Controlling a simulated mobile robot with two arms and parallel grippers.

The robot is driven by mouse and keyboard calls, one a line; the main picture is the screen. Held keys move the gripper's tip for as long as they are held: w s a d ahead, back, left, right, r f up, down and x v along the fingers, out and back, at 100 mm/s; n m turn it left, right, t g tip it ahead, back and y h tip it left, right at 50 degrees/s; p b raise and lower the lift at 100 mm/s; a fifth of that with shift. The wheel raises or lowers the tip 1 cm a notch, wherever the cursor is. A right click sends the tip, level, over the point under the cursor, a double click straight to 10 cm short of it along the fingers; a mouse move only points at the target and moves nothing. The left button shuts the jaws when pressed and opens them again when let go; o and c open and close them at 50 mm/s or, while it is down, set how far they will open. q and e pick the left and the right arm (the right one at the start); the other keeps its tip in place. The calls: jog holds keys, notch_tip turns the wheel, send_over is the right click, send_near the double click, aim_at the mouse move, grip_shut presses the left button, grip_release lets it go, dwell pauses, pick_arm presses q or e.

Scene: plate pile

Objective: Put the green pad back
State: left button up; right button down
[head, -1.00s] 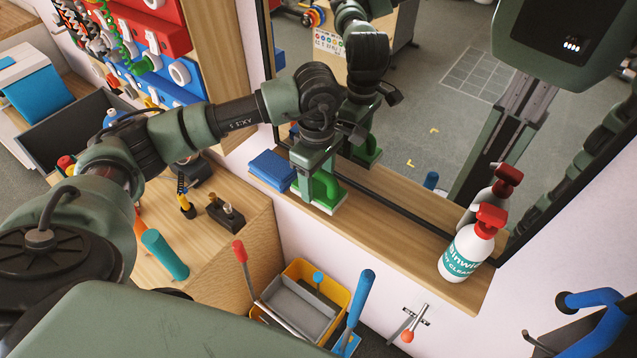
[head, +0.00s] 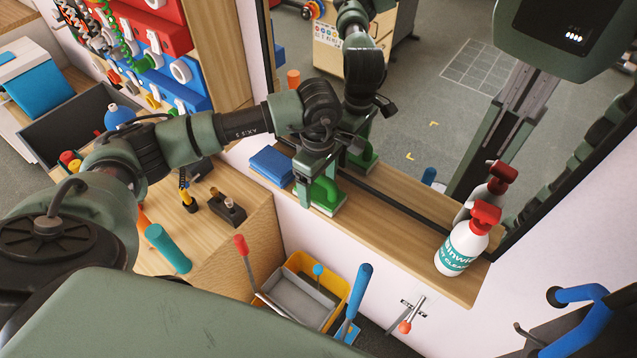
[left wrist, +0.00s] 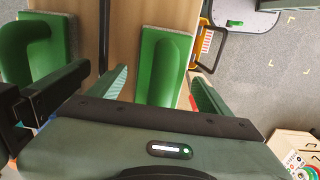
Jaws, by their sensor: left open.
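The green pad (head: 326,196) has a raised green handle and a pale underside. It sits on the wooden sill in front of the mirror, just right of the blue block. My left gripper (head: 318,185) is at the pad, with its fingers pointing down. In the left wrist view the pad (left wrist: 160,65) lies between the spread fingers (left wrist: 160,92), with a gap visible on each side. The second green pad to its left there is the mirror's reflection. My right gripper is not in view.
A blue block (head: 270,165) lies close left of the pad on the sill (head: 400,220). A spray bottle (head: 463,248) with a red top stands at the sill's right end. The mirror (head: 440,60) rises right behind. A yellow bin (head: 335,278) sits below.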

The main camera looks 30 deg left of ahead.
pick_arm(q)
notch_tip(320, 180, up, 12)
jog(key=b, duration=0.3)
jog(key=shift+r, duration=0.1)
dwell(0.6)
